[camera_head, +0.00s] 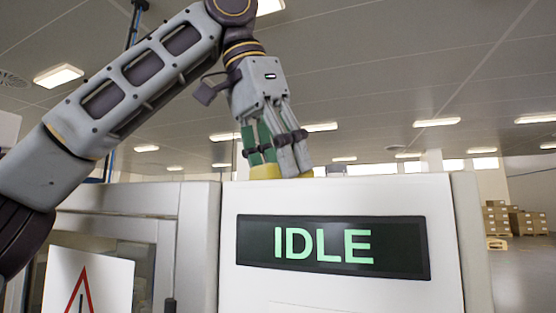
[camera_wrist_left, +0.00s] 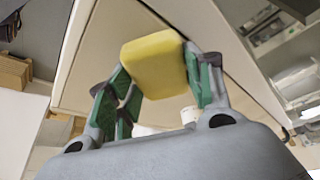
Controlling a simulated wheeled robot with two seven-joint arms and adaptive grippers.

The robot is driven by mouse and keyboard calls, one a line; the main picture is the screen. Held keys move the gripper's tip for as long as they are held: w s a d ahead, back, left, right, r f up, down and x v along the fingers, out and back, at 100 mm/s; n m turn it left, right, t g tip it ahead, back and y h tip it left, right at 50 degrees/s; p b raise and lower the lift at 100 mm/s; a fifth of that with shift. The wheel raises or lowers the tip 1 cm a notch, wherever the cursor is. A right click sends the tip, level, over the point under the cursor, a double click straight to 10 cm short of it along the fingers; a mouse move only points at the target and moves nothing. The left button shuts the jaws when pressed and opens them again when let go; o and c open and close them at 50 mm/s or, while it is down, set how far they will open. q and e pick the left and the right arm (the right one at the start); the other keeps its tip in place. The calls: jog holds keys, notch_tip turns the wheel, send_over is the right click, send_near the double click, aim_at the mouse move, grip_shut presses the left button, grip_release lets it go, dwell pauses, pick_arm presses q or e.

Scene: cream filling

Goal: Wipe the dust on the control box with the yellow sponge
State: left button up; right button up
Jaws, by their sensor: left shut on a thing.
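The yellow sponge (camera_wrist_left: 154,64) is between the green-padded fingers of my left gripper (camera_wrist_left: 160,86) in the left wrist view. The gripper is shut on it. In the head view my left gripper (camera_head: 277,160) points down at the top edge of the white control box (camera_head: 340,196), and the sponge (camera_head: 265,172) shows partly under the fingers, at that top edge. I cannot tell whether the sponge touches the box. The box's front has a dark display (camera_head: 333,246) reading IDLE in green. No dust is visible; the box's top is hidden in the head view. My right gripper is not in view.
A grey framed cabinet part (camera_head: 120,200) with a warning sign (camera_head: 88,283) stands left of the box. Stacked cardboard boxes (camera_head: 514,220) are far off at the right. A small grey object (camera_head: 337,170) shows behind the box's top edge, right of my gripper.

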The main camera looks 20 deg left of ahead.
pick_arm(q)
jog(key=shift+w, duration=1)
jog(key=shift+d, duration=0.1)
jog(key=shift+s+d+f, duration=0.1)
jog(key=shift+d+f, duration=0.05)
jog(key=shift+d, duration=0.65)
jog(key=shift+s+d+f, duration=0.1)
jog(key=shift+d, duration=0.65)
jog(key=shift+d+f, duration=0.1)
jog(key=shift+d, duration=0.1)
jog(key=shift+d+r, duration=0.2)
jog(key=shift+d, duration=1.45)
jog(key=shift+d+r, duration=0.1)
jog(key=shift+d, duration=0.6)
jog(key=shift+s+d+r, duration=0.1)
jog(key=shift+d, duration=0.85)
